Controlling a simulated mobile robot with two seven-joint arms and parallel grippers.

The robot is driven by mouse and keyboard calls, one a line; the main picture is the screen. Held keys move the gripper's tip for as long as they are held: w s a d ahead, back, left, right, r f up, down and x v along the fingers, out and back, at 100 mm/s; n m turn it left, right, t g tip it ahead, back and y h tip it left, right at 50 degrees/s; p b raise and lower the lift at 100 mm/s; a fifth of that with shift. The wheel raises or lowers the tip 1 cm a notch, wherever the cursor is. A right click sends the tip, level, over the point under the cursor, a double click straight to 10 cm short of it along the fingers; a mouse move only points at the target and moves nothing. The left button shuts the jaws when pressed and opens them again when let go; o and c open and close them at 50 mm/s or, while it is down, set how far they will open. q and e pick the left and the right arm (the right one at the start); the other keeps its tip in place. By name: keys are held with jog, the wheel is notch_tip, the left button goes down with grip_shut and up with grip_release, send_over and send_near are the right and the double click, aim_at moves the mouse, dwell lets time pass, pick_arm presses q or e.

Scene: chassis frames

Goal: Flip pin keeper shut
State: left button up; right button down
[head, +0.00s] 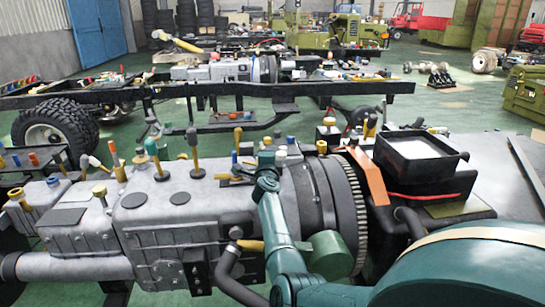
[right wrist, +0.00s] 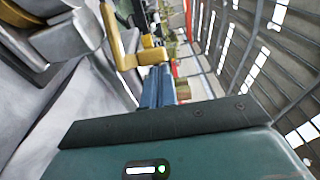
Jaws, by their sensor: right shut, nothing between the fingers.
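My right arm comes in from the right in the head view, and its teal gripper (head: 268,162) is over the far top edge of the grey gearbox (head: 185,200). In the right wrist view the blue fingers (right wrist: 158,88) are together, with nothing seen between them. A yellow angled piece (right wrist: 124,50) is right by the fingertips; I cannot tell whether they touch. In the head view small yellow fittings (head: 240,172) sit left of the gripper. I cannot tell for certain which piece is the pin keeper, or whether it is shut. My left gripper is out of view.
Several upright levers and coloured caps stand on the gearbox, including a dark-knobbed lever (head: 155,158). A toothed ring (head: 345,215) and a black open tray (head: 415,150) are at the right. Another chassis frame (head: 250,90) lies behind, across green floor.

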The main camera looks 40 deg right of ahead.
jog(key=shift+w+r+n+t+y, duration=0.1)
jog(key=shift+w+n+t+y, duration=0.1)
jog(key=shift+n+t+y, duration=0.15)
jog(key=shift+w+d+f, duration=0.1)
jog(key=shift+w+f, duration=0.1)
jog(key=shift+w, duration=0.4)
dwell(1.4)
